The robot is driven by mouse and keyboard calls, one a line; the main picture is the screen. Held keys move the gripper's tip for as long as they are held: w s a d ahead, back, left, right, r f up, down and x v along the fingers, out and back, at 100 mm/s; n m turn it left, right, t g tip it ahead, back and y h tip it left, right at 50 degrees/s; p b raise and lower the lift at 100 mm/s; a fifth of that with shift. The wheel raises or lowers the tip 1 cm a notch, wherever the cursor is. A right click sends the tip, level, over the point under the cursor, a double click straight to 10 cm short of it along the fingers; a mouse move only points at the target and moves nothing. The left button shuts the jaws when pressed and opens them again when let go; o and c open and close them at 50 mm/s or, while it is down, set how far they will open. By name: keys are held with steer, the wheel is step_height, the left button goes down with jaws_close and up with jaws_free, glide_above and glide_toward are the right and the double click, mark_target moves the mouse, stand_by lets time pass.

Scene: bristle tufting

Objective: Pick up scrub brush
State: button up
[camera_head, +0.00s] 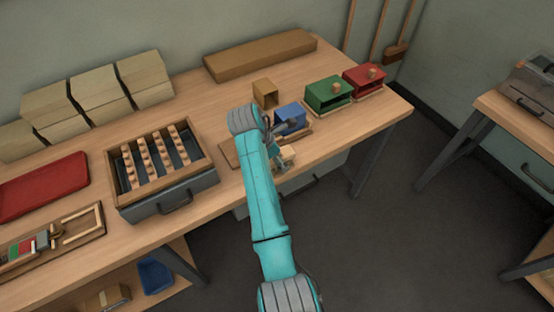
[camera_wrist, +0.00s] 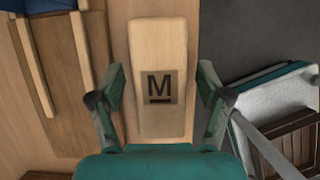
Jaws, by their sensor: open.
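A pale wooden block with a black "M" label, which looks like the back of the scrub brush (camera_wrist: 158,45), lies lengthwise in the middle of the wrist view. It rests on the workbench near the front edge; its underside and any bristles are hidden. My gripper (camera_wrist: 161,88) is open, with one finger on each side of the block and a visible gap at both sides. In the head view the brush (camera_head: 287,152) shows as a small pale block at my gripper (camera_head: 281,160), partly hidden by the arm.
A blue block (camera_head: 290,118) on a wooden fixture stands just behind the brush. Green (camera_head: 328,93) and red (camera_head: 364,78) boxes stand to the right. A small open wooden box (camera_head: 265,92) is behind. A framed tray of pegged strips (camera_head: 205,160) is left. The workbench (camera_head: 375,112) ends close by.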

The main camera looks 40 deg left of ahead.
steer(key=shift+f, duration=0.2)
steer(key=shift+c, duration=0.2)
steer(key=c, duration=1.3)
step_height(320, 180, up, 10)
steer(key=shift+r, duration=0.25)
